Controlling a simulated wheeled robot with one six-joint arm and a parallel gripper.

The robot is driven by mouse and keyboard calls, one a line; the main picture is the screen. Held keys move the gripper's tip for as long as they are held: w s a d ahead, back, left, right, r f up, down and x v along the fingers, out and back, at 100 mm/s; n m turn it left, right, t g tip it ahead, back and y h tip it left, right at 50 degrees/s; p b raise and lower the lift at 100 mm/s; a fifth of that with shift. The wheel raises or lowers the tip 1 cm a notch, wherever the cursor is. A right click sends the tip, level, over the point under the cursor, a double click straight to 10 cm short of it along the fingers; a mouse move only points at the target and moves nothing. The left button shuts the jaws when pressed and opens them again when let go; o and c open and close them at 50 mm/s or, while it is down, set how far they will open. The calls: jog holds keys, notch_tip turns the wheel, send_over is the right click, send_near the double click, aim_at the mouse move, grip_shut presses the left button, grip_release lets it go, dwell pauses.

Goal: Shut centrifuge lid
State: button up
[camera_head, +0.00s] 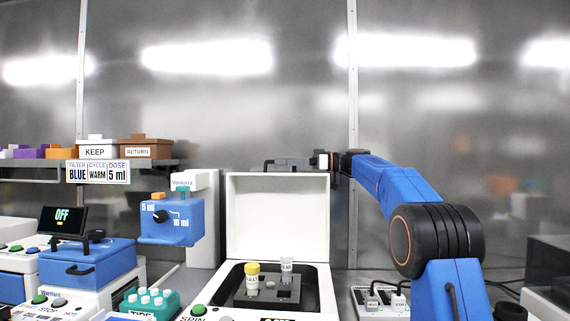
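The centrifuge (325,285) is a white box at the bottom centre, with a dark well and a green button by the label SPIN. Its white lid (278,215) stands open, upright at the back of the well. A yellow-capped tube (252,280) and a grey-white tube (287,270) stand in the dark rotor. My blue arm reaches in from the right. My gripper (272,164) is at the lid's top edge, pointing left, partly hidden behind that edge. I cannot tell whether it touches the lid or whether its fingers are open.
A blue dispenser (172,220) marked 5 ml and 10 ml stands left of the lid. A shelf (40,172) holds coloured boxes. A small switch box (380,300) sits at right.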

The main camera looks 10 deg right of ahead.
jog(key=shift+c, duration=0.3)
grip_shut()
jog(key=shift+s, duration=0.1)
